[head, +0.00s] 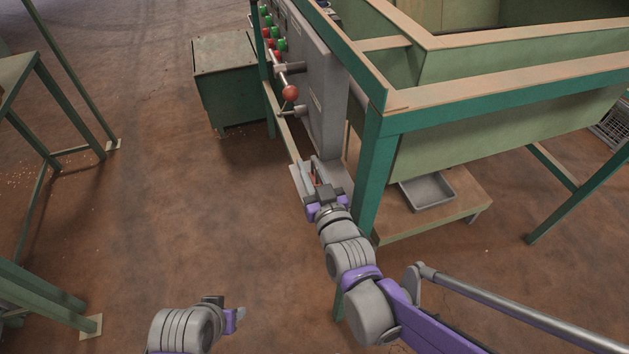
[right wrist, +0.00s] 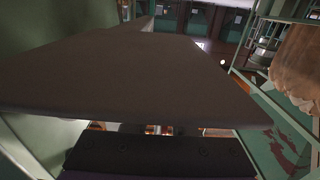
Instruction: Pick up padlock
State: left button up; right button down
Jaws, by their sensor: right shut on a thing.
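My right gripper (head: 318,178) is low beside the grey control panel, over a small grey ledge by the green corner post. It is shut on a small reddish-brown thing (head: 316,175), which I take to be the padlock. Its shape is mostly hidden by the fingers. In the right wrist view a large dark flat surface (right wrist: 130,75) fills the middle and hides most of the held thing; only small orange bits show below it. My left gripper (head: 228,312) is low over the floor at the bottom, empty as far as I see; its finger gap is unclear.
The grey panel (head: 318,95) carries green and red buttons and a red-knobbed lever (head: 290,93). The green hopper frame (head: 372,170) stands close to my right arm. A grey tray (head: 428,191) sits on the low shelf. A green box (head: 225,80) stands behind.

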jog(key=shift+r, duration=0.1)
jog(key=shift+s+a+r+p, duration=0.1)
jog(key=shift+s+r+p, duration=0.1)
jog(key=shift+r+p, duration=0.35)
notch_tip(320, 180, up, 6)
jog(key=p, duration=0.3)
jog(key=s+a+p, duration=0.1)
jog(key=s+a, duration=0.3)
jog(key=s, duration=0.4)
jog(key=s+a+p, duration=0.1)
jog(key=s+a, duration=0.4)
jog(key=s, duration=0.4)
jog(key=shift+s+f, duration=0.15)
jog(key=shift+s, duration=0.1)
jog(key=shift+w+d, duration=0.1)
